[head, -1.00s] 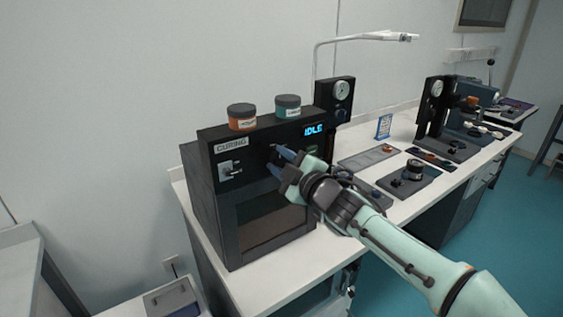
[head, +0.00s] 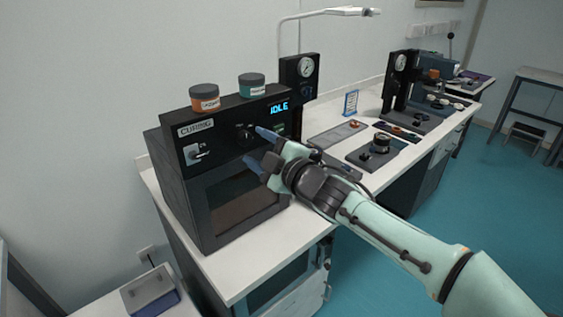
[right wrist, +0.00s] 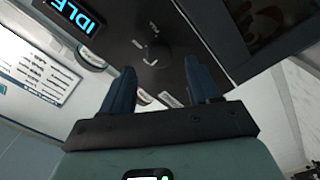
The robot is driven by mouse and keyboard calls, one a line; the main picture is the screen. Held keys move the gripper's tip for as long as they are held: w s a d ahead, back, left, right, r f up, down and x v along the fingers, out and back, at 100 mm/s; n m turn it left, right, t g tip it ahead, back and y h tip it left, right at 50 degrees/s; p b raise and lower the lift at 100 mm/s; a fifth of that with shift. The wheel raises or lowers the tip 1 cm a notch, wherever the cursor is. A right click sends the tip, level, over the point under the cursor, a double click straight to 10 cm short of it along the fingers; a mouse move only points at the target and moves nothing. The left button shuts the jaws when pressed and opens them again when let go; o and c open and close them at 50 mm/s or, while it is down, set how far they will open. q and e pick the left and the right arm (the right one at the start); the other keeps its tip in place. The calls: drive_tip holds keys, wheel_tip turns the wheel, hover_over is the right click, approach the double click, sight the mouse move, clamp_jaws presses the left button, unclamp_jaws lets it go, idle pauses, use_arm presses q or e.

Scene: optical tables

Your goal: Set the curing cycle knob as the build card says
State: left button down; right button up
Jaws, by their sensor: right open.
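The dark curing oven (head: 180,150) stands on the white bench, with CURING on its label and a lit display (head: 279,108) reading IDLE. Its black cycle knob (head: 244,132) is on the front panel, left of the display. In the right wrist view the knob's dial (right wrist: 152,52) lies beyond and between the fingertips; its setting is too small to read. My right gripper (head: 256,147) is open and empty, its blue fingers apart in front of the panel. A small blue-and-white card (head: 351,103) stands further back; its text is unreadable in the head view. My left gripper is out of view.
An orange-labelled jar (head: 204,98) and a teal jar (head: 252,86) stand on the oven. A lever switch (head: 196,153) is on the panel's left. A gauge unit (head: 300,75) stands behind the oven. Trays and fixtures occupy the bench to the right.

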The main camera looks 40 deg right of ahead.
drive_tip(key=s+p, duration=0.1)
drive_tip(key=s, duration=0.8)
drive_tip(key=shift+d, duration=0.35)
